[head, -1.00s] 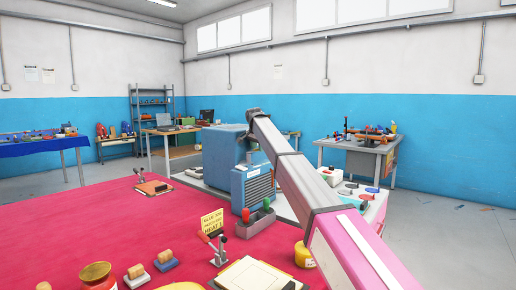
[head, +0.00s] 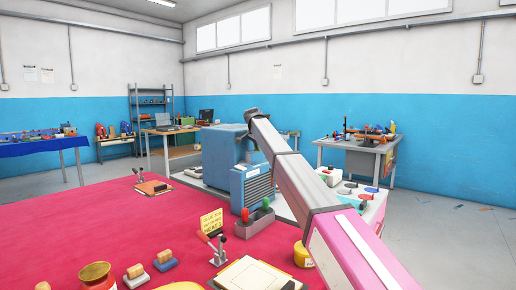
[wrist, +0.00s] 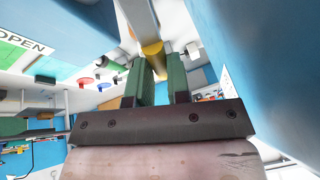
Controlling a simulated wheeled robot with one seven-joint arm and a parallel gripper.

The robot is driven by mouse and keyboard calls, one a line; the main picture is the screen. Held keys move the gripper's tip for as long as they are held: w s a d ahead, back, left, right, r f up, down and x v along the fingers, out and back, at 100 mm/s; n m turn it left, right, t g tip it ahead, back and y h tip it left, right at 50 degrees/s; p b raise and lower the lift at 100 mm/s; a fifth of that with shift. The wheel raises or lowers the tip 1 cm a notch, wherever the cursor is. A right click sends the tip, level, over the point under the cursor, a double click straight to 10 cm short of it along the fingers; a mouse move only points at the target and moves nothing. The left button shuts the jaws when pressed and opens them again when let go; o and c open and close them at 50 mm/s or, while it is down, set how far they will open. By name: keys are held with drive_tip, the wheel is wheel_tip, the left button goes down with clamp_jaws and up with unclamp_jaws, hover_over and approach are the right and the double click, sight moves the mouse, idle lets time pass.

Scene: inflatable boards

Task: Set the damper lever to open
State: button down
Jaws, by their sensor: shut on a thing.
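The damper lever shows in the wrist view as a grey bar (wrist: 139,18) with a yellow grip (wrist: 153,48) at its end. My gripper (wrist: 155,66) has its green fingers closed around the yellow grip. A white sign with green reading OPEN (wrist: 28,46) is at the upper left of the wrist view. In the head view the blue machine (head: 222,150) stands beyond the pink table. My arm reaches behind it, so my gripper and the lever are hidden there. The lever's exact setting cannot be told.
The pink table (head: 80,225) in front carries a toggle clamp (head: 218,250), a yellow note (head: 211,222), a grey bin (head: 254,223) of tools and a yellow tub (head: 303,255). A side table (head: 352,145) stands at the right.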

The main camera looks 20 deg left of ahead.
drive_tip(key=shift+s+d, duration=0.1)
drive_tip(key=c, duration=1.1)
unclamp_jaws()
drive_tip(key=v, duration=1)
drive_tip(key=shift+s+r, duration=0.15)
drive_tip(key=shift+r, duration=0.25)
